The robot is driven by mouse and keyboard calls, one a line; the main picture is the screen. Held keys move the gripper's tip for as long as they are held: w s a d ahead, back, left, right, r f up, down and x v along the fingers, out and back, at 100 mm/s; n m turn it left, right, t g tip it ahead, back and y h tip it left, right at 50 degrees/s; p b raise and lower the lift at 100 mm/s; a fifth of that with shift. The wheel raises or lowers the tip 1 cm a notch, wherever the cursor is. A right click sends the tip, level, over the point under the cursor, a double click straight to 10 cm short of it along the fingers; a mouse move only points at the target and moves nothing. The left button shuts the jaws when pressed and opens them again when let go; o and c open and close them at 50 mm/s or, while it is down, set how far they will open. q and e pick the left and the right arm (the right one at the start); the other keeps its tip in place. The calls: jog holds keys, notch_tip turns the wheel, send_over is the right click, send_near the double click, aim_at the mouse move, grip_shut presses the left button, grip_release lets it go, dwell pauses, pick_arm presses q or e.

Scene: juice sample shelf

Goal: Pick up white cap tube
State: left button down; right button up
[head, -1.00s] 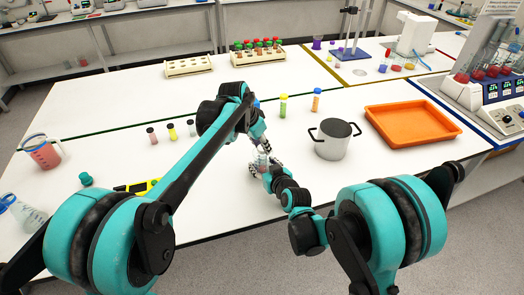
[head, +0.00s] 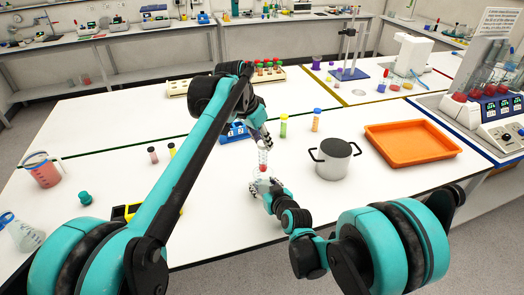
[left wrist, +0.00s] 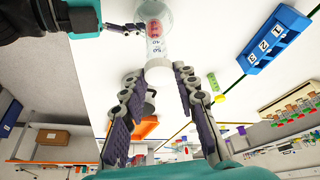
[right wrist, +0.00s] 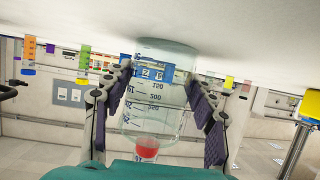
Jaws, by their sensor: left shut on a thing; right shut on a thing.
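My left gripper (head: 264,141) is shut on the white cap (left wrist: 158,68) of a clear tube with blue marks and red contents. In the head view the tube (head: 263,157) hangs cap up above a clear graduated beaker. My right gripper (right wrist: 158,95) is shut around the beaker (right wrist: 155,100), which stands at the table surface; in the head view that gripper (head: 266,186) is low, below the tube. The tube's red end (right wrist: 147,148) shows at the beaker's mouth; I cannot tell whether its tip is still inside.
A blue numbered rack (left wrist: 275,40) stands behind my left gripper. Two capped tubes, one green (head: 283,126) and one orange (head: 316,120), stand to the right. A grey pot (head: 334,160) and an orange tray (head: 410,145) are further right.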

pick_arm(q)
jog(key=shift+r, duration=3.75)
pick_arm(e)
jog(key=o, duration=1.4)
